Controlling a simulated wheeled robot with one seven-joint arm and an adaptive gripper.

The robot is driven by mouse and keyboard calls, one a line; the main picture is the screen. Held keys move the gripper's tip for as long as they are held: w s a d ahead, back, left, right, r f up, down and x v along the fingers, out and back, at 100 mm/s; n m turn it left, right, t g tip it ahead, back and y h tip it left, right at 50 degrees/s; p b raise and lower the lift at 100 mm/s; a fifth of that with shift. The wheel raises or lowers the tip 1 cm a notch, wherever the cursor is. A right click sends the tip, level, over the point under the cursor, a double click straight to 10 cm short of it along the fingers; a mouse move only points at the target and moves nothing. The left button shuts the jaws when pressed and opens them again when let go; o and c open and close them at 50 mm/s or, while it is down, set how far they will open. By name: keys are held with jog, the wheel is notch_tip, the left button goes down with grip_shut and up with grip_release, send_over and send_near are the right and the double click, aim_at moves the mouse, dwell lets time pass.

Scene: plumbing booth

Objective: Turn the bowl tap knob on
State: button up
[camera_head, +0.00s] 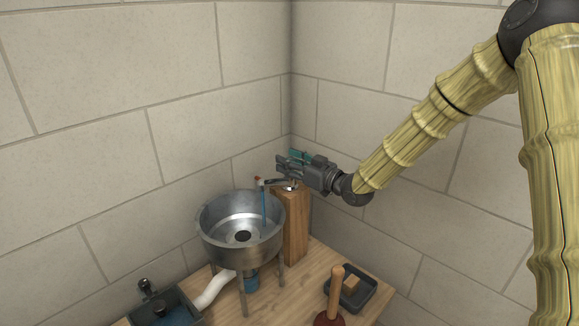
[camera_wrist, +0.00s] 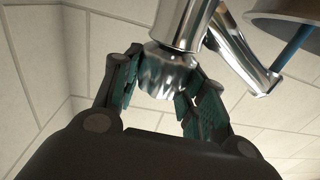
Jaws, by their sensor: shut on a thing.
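The bowl tap (camera_head: 272,183) stands at the corner on a wooden post, its spout reaching left over the metal bowl (camera_head: 240,250). In the wrist view the tap's chrome body and spout (camera_wrist: 238,58) show from close by. The ridged metal tap knob (camera_wrist: 162,75) sits between the two teal-padded fingers of my gripper (camera_head: 288,168), which is shut on it. In the head view the fingers hide the knob. A thin blue stream (camera_head: 264,207) runs from the spout down into the bowl; part of it also shows in the wrist view (camera_wrist: 295,48).
The bowl stands on legs on a wooden table (camera_head: 270,298). The wooden post (camera_head: 296,225) is close beside it. A plunger (camera_head: 334,292), a dark tray (camera_head: 352,290) and a dark basin (camera_head: 165,306) are in front. Block walls (camera_head: 180,130) meet close behind the tap.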

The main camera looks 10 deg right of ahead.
aim_at(291, 159)
jog(key=shift+n+g+y, duration=2.8)
jog(key=shift+n+g, duration=0.2)
jog(key=shift+g, duration=0.5)
jog(key=shift+r+g, duration=0.1)
jog(key=shift+g, duration=0.4)
jog(key=o, duration=1)
jog(key=shift+d, duration=0.1)
jog(key=shift+o, duration=0.2)
notch_tip(291, 159, up, 10)
jog(key=shift+f, duration=0.1)
